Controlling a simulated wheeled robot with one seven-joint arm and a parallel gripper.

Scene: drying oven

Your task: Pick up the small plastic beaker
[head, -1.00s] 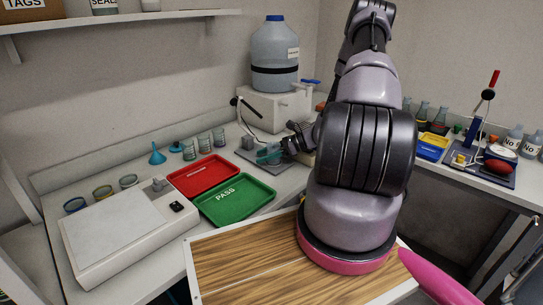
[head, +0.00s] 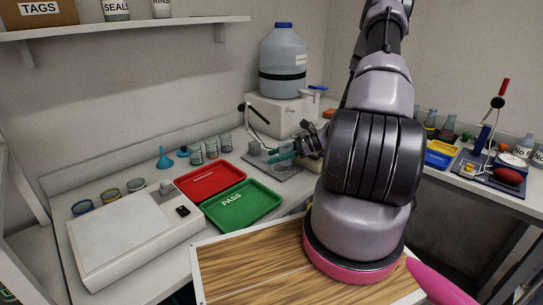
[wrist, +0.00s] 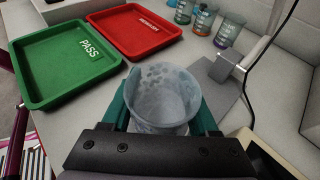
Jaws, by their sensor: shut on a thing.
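The small plastic beaker (wrist: 162,100) is a pale, translucent cup, seen from above its open mouth in the wrist view. My gripper (head: 281,157) has green fingers, which also show in the wrist view (wrist: 163,112). They are closed on opposite sides of the beaker. The beaker looks upright. In the head view my gripper is over the grey plate (head: 262,168) at the back of the bench, and the beaker is too small there to make out clearly.
A green PASS tray (head: 263,203) and a red tray (head: 211,177) lie in front and left. Several small beakers (head: 211,149) stand behind the trays. A large water container (head: 290,65) stands on a white unit (head: 272,112) behind my gripper. A white balance-like device (head: 125,235) is at left.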

